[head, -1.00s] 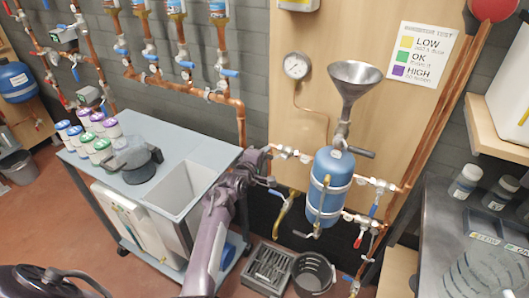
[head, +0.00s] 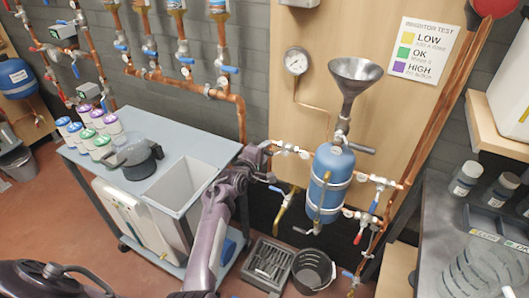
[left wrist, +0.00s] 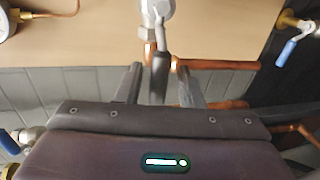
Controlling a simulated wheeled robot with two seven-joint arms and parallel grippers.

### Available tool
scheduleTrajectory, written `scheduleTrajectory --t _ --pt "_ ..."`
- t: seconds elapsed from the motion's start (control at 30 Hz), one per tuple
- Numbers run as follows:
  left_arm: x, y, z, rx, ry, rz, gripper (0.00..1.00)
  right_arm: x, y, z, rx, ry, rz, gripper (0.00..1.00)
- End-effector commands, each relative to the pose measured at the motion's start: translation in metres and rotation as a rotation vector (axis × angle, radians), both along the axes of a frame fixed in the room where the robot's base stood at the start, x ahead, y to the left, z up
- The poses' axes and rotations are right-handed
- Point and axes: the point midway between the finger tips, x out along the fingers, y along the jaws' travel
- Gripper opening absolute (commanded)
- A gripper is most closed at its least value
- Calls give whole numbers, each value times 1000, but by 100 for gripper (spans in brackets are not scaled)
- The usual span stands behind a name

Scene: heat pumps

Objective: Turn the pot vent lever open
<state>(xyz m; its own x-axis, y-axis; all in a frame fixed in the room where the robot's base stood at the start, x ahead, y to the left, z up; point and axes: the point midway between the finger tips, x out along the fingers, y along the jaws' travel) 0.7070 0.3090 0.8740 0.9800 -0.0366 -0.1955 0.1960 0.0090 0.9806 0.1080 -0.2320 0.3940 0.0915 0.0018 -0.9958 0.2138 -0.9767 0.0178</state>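The blue pot (head: 328,181) stands upright against the wooden panel, with a metal funnel (head: 354,82) above it. A pale valve (head: 290,148) sits on the pipe at the pot's upper left. My left gripper (head: 269,163) is just left of this valve. In the left wrist view, a dark-gripped lever (left wrist: 160,75) hangs from a silver valve body (left wrist: 157,12). The lever's end is between the two open fingers of my left gripper (left wrist: 159,88), with a gap on either side. In the head view, my gripper hides that lever. My right gripper is not in view.
A pressure gauge (head: 296,61) is on the panel above. Another valve with a blue handle (head: 374,206) is right of the pot. A grey cart (head: 196,160) with a basin and jars stands at left. A black bucket (head: 313,270) is on the floor below.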

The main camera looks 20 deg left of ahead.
Motion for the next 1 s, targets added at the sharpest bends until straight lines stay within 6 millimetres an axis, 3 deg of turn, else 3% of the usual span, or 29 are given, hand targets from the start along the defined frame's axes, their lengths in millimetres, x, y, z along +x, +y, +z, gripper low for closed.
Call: scheduleTrajectory --t 0.17,0.6,1.0 --pt "-13 1 1 0 2 1 34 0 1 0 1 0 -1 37" --pt "-72 3 13 -1 2 0 34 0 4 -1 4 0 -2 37" --pt "-76 3 14 -1 2 0 34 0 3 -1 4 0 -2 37"
